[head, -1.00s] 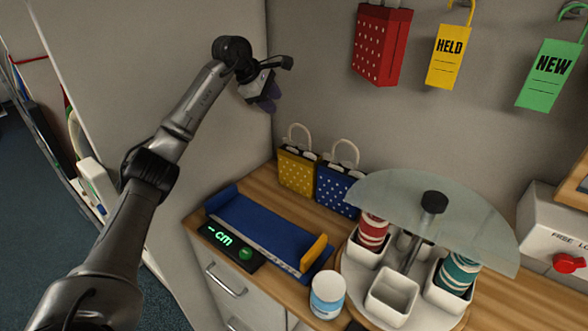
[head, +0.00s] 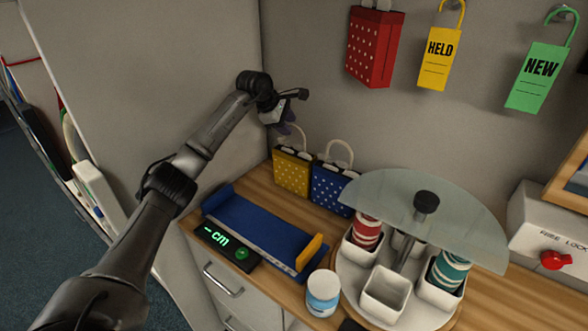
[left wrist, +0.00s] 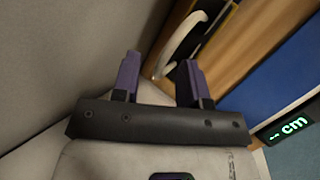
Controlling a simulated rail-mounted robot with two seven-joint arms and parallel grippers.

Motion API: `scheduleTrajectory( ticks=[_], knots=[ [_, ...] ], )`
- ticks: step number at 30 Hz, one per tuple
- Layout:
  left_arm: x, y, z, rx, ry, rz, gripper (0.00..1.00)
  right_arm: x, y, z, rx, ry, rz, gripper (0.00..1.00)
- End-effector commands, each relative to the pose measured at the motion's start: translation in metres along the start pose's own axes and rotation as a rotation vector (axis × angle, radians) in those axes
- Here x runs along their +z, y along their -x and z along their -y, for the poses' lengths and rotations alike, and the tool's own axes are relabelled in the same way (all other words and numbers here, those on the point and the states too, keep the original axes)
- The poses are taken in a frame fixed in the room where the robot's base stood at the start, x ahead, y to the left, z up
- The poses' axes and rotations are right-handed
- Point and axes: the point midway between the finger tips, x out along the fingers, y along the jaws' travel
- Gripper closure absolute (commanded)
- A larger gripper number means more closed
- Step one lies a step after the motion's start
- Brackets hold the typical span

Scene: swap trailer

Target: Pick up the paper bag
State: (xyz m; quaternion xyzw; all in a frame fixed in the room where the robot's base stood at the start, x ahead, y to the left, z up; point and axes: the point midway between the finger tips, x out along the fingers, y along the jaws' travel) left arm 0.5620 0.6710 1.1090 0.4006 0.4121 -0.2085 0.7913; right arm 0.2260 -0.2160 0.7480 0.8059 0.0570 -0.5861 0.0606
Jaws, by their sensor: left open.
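A yellow paper bag with white dots (head: 293,175) stands on the wooden counter against the back wall. A blue dotted paper bag (head: 330,188) stands just right of it, and a red dotted bag (head: 374,48) hangs higher on the wall. My left gripper (head: 285,127) is just above the yellow bag, near its white loop handle. In the left wrist view my left gripper's purple fingers (left wrist: 160,76) are apart with nothing held. A pale curved handle (left wrist: 178,42) lies beyond them, in the gap's direction. My right gripper is not in view.
A blue measuring tray (head: 250,222) with a "cm" display (head: 225,243) lies in front of the bags. A carousel with white cups (head: 385,293) and a glass half-disc (head: 410,190) stands to the right. Yellow and green tags (head: 538,77) hang above.

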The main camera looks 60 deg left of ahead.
Motion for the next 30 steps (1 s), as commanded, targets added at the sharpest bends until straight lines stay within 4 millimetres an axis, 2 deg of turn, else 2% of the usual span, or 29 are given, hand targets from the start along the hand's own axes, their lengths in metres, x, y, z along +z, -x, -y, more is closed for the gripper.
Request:
scheduleTrajectory(
  ticks=[3,10,23,30],
  knots=[
    [0.0004,-0.0122,0.0001,-0.002,0.001,0.001,0.60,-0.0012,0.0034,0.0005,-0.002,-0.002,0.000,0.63],
    [-0.0005,-0.0147,0.0002,0.000,0.001,0.000,0.60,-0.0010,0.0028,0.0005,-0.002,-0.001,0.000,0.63],
    [-0.0004,-0.0144,0.0003,0.000,0.001,0.000,1.00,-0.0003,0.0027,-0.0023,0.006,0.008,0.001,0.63],
    [-0.0003,-0.0145,0.0004,0.000,0.001,0.000,1.00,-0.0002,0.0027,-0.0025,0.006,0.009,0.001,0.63]
  ],
)
